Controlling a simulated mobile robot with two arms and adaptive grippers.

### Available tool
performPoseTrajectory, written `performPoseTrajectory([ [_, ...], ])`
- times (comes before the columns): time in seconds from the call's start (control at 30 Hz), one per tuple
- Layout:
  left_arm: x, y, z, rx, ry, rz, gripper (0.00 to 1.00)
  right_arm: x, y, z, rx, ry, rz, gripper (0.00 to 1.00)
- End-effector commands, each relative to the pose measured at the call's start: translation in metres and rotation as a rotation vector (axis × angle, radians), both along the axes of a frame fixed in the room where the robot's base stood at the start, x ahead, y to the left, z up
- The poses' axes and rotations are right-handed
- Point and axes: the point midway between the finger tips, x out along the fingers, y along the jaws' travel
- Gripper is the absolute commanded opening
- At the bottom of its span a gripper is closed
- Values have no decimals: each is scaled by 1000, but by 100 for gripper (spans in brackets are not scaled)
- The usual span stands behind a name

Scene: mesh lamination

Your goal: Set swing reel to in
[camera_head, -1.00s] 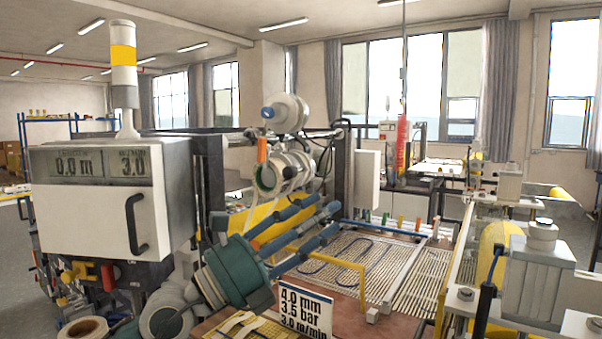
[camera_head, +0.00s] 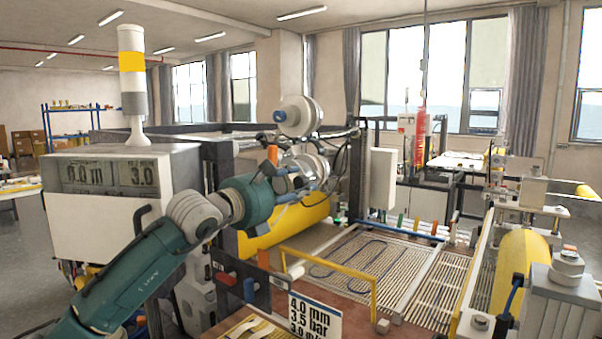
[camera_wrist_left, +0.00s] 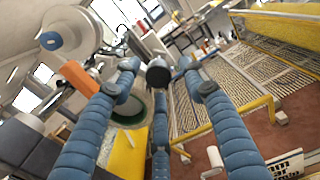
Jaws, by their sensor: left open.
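The swing reel seems to be the upper white reel (camera_head: 299,116) with a blue hub, on the frame behind the display cabinet. An orange handle (camera_head: 271,155) hangs below it. In the left wrist view the white reel (camera_wrist_left: 72,35) is at upper left, with the orange handle (camera_wrist_left: 79,77) below it. My left gripper (camera_head: 310,178) is just right of the handle, overlapping the lower reel. In the left wrist view its blue fingers (camera_wrist_left: 158,72) are spread, with nothing between them. The handle is left of the fingers; contact cannot be told. My right gripper is out of view.
A white cabinet (camera_head: 112,204) with a display stands at left, under a signal tower (camera_head: 132,75). A yellow roll (camera_head: 285,226) lies below the reels. A yellow bar frame (camera_head: 340,264) and a mesh bed (camera_head: 385,262) are at right. A settings sign (camera_head: 312,316) stands in front.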

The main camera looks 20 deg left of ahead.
Motion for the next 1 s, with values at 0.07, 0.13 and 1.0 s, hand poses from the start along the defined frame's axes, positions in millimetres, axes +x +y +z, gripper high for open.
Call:
performPoseTrajectory([
  [0.07, 10, -3, 4, -2, 1, 0, 43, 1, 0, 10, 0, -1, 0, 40],
  [0.13, 16, -6, 3, -1, -1, 0, 43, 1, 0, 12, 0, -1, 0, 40],
  [1.0, 21, -8, -2, 2, -2, -1, 0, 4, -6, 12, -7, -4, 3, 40],
])
